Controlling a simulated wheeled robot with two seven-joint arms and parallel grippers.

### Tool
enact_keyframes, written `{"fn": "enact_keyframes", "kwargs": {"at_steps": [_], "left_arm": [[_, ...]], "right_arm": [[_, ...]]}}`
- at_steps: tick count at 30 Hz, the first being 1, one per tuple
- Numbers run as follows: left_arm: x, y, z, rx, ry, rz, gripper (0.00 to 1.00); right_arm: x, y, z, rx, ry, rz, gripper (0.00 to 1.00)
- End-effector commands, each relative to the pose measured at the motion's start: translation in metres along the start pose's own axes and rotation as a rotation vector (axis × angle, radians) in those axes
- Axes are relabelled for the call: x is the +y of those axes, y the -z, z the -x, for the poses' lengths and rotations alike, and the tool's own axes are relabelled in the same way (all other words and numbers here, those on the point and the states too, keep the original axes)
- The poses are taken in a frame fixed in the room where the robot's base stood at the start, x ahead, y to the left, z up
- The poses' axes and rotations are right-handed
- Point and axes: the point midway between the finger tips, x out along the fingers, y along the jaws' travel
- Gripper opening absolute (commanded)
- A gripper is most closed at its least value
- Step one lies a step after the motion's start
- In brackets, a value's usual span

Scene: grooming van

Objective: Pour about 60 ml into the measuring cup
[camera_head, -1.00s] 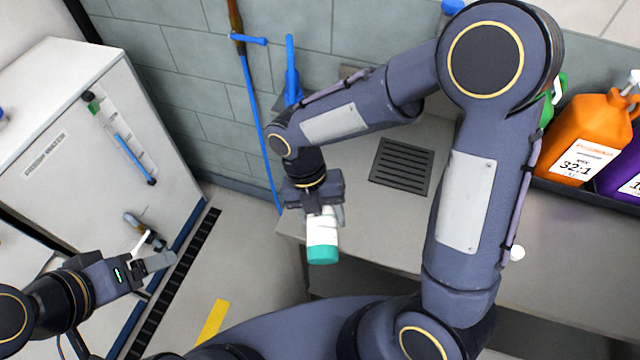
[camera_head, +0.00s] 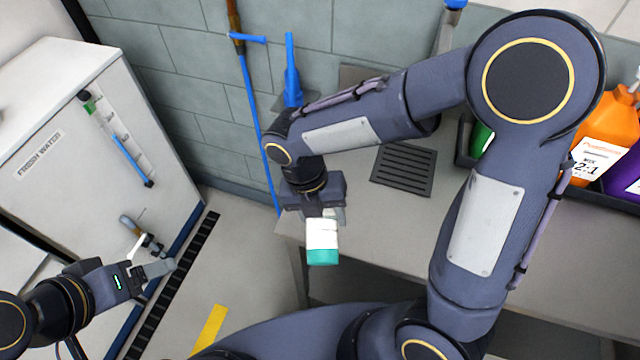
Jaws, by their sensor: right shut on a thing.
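My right gripper (camera_head: 322,212) is shut on a white bottle (camera_head: 322,234) with a teal end (camera_head: 322,257). It holds the bottle in the air by the front left edge of the counter, teal end toward the bottom of the picture. The gripper hides the bottle's other end. My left gripper (camera_head: 150,257) is at the lower left, in front of the white tank, with its fingers apart and nothing visible between them. I cannot make out a measuring cup in this view.
The grey counter (camera_head: 400,232) has a dark drain grate (camera_head: 403,168). A dark tray (camera_head: 466,140) holds a green bottle (camera_head: 480,139) and an orange jug (camera_head: 612,122), partly behind my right arm. The white fresh water tank (camera_head: 60,110) has a tap (camera_head: 130,224).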

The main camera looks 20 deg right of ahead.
Motion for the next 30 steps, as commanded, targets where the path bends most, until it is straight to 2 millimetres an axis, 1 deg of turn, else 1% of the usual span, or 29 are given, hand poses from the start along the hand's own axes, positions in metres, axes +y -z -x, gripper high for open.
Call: {"fn": "enact_keyframes", "kwargs": {"at_steps": [16, 20, 25, 26, 28, 30], "left_arm": [[-0.001, -0.001, -0.002, 0.000, 0.000, 0.000, 0.76], [-0.004, -0.005, -0.009, 0.000, 0.000, 0.000, 0.76], [-0.013, -0.014, -0.028, 0.000, 0.000, 0.000, 0.76], [-0.012, -0.013, -0.026, 0.000, 0.000, 0.000, 0.76], [-0.014, -0.015, -0.030, 0.000, 0.000, 0.000, 0.76], [-0.009, -0.010, -0.020, -0.001, 0.000, 0.000, 0.76]], "right_arm": [[0.000, 0.000, -0.001, -0.007, -0.001, -0.001, 0.24], [0.001, -0.001, -0.002, -0.046, -0.006, -0.008, 0.24], [0.004, -0.007, -0.011, -0.195, -0.023, -0.042, 0.24], [0.002, -0.008, -0.003, -0.240, -0.028, -0.051, 0.24], [0.001, -0.012, 0.005, -0.342, -0.041, -0.074, 0.24], [-0.003, -0.013, 0.021, -0.372, -0.041, -0.088, 0.24]]}}
